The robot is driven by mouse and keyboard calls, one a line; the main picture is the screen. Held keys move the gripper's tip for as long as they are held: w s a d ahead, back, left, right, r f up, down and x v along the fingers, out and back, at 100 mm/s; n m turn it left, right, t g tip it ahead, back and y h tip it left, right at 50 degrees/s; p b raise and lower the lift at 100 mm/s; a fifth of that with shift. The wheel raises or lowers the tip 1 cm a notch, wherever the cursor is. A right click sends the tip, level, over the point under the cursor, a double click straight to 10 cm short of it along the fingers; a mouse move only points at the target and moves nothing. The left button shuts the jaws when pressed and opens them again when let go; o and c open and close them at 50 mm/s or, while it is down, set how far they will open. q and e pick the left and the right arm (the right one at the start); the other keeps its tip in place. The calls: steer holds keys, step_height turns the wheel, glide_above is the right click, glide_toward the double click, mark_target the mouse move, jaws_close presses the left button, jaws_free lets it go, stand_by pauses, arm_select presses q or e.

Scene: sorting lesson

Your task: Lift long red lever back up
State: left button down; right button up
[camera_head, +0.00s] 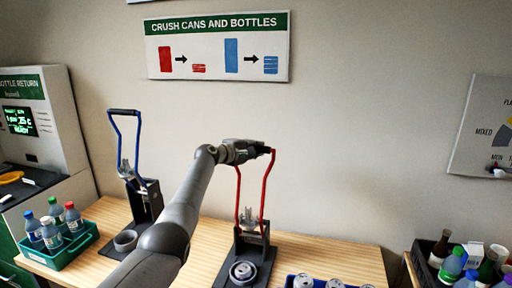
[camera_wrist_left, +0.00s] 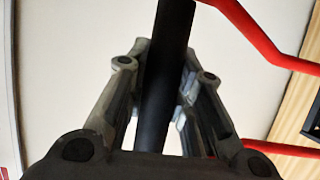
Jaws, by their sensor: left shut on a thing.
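The long red lever (camera_head: 267,185) belongs to the can crusher (camera_head: 244,262) in the middle of the table. It stands up, with its two red arms rising from the crusher's frame. My left gripper (camera_head: 262,149) is at the top of the lever, shut on its black handle bar. In the left wrist view the black handle (camera_wrist_left: 167,75) runs between the two fingers, and a red lever arm (camera_wrist_left: 250,30) shows at the right. In the head view the gripper hides most of the handle. My right gripper is not in view.
A blue-levered crusher (camera_head: 126,145) stands to the left, its lever up. A green crate (camera_head: 65,257) of bottles is at the left. A blue tray (camera_head: 291,281) of cans is at the front right. Another crate (camera_head: 425,265) of bottles stands at far right. A sign (camera_head: 217,70) hangs on the wall.

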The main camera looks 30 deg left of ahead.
arm_select(q)
steer(key=shift+r, duration=0.1)
steer(key=c, duration=1.6)
jaws_free()
steer(key=o, duration=0.4)
steer(key=shift+s, duration=0.1)
steer(key=shift+c, duration=0.2)
steer(key=shift+s, duration=0.35)
steer(key=v, duration=1.1)
steer(key=shift+s, duration=0.2)
steer(key=shift+d, duration=0.1)
